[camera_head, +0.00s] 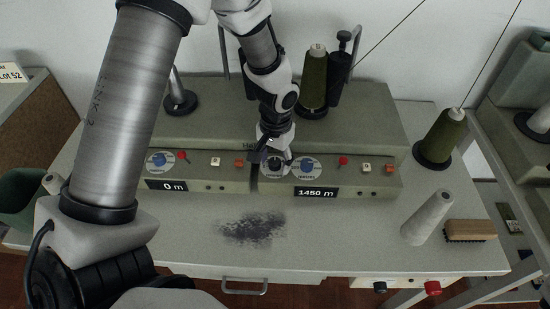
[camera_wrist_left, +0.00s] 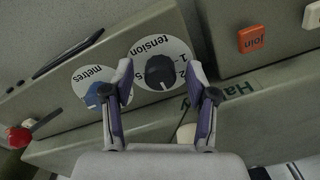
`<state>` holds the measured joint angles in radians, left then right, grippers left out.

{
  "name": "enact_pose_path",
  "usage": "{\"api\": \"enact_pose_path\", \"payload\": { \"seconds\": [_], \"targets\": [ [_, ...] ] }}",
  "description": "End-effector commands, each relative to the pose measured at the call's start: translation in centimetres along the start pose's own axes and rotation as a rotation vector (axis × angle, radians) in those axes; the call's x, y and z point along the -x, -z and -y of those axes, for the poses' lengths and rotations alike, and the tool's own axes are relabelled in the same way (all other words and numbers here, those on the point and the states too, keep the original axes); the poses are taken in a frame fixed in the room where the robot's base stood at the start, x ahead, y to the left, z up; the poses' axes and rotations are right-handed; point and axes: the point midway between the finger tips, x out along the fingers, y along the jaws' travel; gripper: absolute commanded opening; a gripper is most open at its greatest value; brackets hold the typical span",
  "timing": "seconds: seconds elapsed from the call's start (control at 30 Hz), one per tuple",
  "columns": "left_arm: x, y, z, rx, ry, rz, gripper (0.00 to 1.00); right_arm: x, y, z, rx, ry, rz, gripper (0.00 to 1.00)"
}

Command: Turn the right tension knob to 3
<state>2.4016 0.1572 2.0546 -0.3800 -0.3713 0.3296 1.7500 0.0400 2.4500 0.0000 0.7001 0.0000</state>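The right tension knob (camera_wrist_left: 160,72) is dark and round. It sits on a white dial (camera_wrist_left: 150,50) marked "tension" on the sloped front of the right winding unit. A pale mark shows at the knob's lower edge in the wrist view; the number it points to is not clear. My left gripper (camera_wrist_left: 160,78) is open, with one finger on each side of the knob and a visible gap to it. In the head view the left gripper (camera_head: 274,160) comes down over this dial and partly covers it. My right gripper is not in view.
The blue metres knob (camera_head: 306,166) is close beside the tension dial. A red lever (camera_head: 343,160) and the 1450 m display (camera_head: 316,193) are on the same unit. The orange join button (camera_wrist_left: 251,38) is on the neighbouring unit. A grey cone (camera_head: 428,218) and brush (camera_head: 470,231) stand on the table.

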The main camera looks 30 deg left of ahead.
Motion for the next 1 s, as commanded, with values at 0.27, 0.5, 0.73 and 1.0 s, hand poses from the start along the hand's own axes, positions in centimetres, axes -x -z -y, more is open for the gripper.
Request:
{"api": "enact_pose_path", "payload": {
  "seconds": [0.27, 0.5, 0.73, 1.0],
  "targets": [
    [0.5, 0.2, 0.0, 0.0, 0.0, -0.005, 0.58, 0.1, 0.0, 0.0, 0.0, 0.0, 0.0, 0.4],
    [5.3, 0.3, 0.0, 0.0, 0.0, -0.01, 0.58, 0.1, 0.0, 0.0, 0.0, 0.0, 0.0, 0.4],
    [10.6, 0.2, 0.0, -0.001, 0.001, -0.006, 0.58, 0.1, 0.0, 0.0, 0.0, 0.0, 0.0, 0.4],
    [12.1, 0.1, 0.0, 0.0, 0.0, -0.002, 0.58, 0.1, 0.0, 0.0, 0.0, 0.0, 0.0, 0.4]
  ]
}}
